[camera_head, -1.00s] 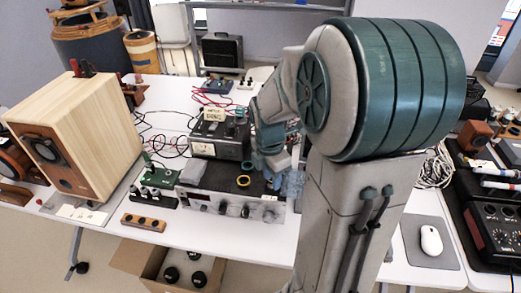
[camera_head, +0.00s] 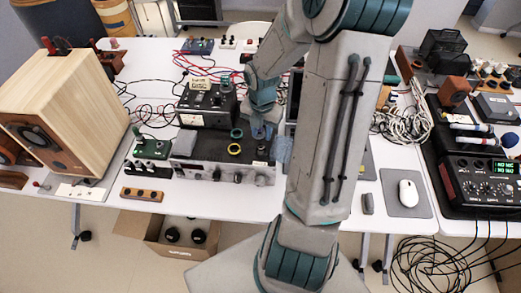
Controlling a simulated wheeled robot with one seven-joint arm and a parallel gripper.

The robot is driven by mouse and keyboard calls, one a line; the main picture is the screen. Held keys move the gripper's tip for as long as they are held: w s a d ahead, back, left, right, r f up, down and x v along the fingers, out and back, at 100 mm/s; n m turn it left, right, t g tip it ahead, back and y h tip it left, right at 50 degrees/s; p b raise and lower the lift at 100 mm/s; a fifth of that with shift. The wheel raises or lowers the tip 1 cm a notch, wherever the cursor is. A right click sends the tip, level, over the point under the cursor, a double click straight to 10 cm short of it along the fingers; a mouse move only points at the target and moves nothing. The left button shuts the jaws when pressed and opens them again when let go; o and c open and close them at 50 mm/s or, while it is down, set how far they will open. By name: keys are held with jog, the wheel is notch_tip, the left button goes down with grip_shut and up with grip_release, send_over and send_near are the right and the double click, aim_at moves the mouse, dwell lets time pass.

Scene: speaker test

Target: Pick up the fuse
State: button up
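I cannot make out a fuse in the head view; it may be too small to tell or hidden by my arm. My gripper (camera_head: 262,131) points down over the right part of a black-topped amplifier (camera_head: 205,172) with a silver front. My arm and the small size blur its fingers, so I cannot tell whether it is open or holds anything. A bluish, translucent-looking piece (camera_head: 281,150) shows right of the gripper, at the amplifier's right end.
A large wooden speaker (camera_head: 70,105) stands at the left. A metered box (camera_head: 207,106) is behind the amplifier. A green board (camera_head: 151,148) and a wooden block (camera_head: 142,194) lie left of it. A mouse (camera_head: 408,193) and cables (camera_head: 403,122) are at the right. An open carton (camera_head: 150,229) is below.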

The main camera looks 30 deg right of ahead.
aim_at(261, 147)
jog(key=f, duration=0.5)
jog(key=shift+s+a, duration=0.4)
jog(key=shift+f, duration=0.35)
grip_shut()
